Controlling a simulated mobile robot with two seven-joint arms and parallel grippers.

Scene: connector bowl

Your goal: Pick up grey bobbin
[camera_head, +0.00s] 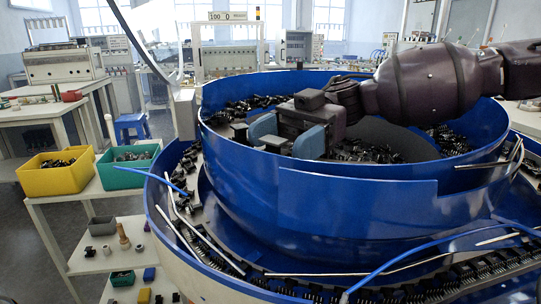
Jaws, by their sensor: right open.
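My right gripper (287,140) reaches in from the right over the inner part of the blue bowl (330,205). Its two blue fingers are apart, near the bowl's near-left inner wall, and I see nothing held between them. Many small dark parts (365,150) lie in the bowl around and behind the gripper. I cannot pick out a grey bobbin for certain. A tan spool-like piece (123,236) and a grey block-shaped bin (102,225) are on the low shelf at the left. My left gripper does not show.
A yellow bin (53,185) and a green bin (128,176) with small parts stand on a white table left of the bowl. Small pieces lie on the shelf below. Blue hoses (420,255) and metal rails cross the bowl's outer track. Workbenches with instruments fill the background.

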